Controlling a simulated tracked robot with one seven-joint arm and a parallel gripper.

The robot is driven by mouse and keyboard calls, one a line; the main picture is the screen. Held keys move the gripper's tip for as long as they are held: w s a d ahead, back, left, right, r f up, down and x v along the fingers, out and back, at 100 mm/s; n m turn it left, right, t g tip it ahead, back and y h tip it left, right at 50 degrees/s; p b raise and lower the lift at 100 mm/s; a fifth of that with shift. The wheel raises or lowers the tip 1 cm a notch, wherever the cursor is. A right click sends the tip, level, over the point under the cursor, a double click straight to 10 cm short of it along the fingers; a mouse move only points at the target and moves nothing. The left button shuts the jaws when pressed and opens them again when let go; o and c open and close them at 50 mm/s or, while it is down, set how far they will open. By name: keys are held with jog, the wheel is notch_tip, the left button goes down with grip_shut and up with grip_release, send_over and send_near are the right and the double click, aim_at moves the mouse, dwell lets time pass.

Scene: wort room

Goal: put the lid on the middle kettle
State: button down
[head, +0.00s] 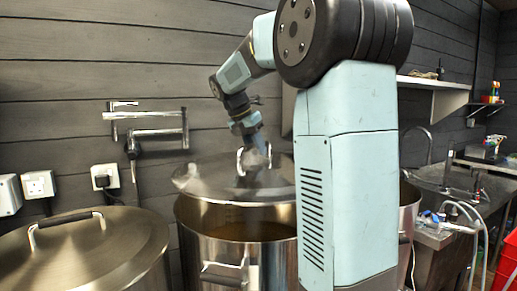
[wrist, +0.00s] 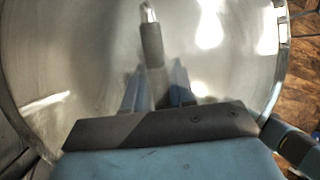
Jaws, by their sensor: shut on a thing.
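The middle kettle (head: 235,262) is a tall steel pot, open at the front, with brownish liquid showing inside. A round steel lid (head: 205,183) is over its rear part, above the liquid. I cannot tell whether the lid touches the rim. My gripper (head: 253,168) is shut on the lid's handle. In the wrist view the lid (wrist: 85,60) fills most of the picture, with its dark-sleeved handle (wrist: 151,45) running between my fingers (wrist: 155,90). My arm hides the right side of the kettle and part of the lid.
A kettle with its lid on (head: 90,255) stands at the left. Another kettle (head: 408,205) is mostly hidden behind my arm at the right. A folding wall tap (head: 155,130) is on the wall behind. A sink counter (head: 450,180) is farther right. Faint steam hangs near the lid.

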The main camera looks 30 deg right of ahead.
jog(key=shift+a, duration=0.25)
jog(key=shift+w+f, duration=0.1)
jog(key=shift+f, duration=4.1)
jog(key=c, duration=0.8)
grip_release()
jog(key=shift+c, duration=0.2)
jog(key=shift+f, duration=0.1)
jog(key=v, duration=1.3)
jog(key=shift+a+r, duration=0.2)
jog(key=shift+r, duration=0.15)
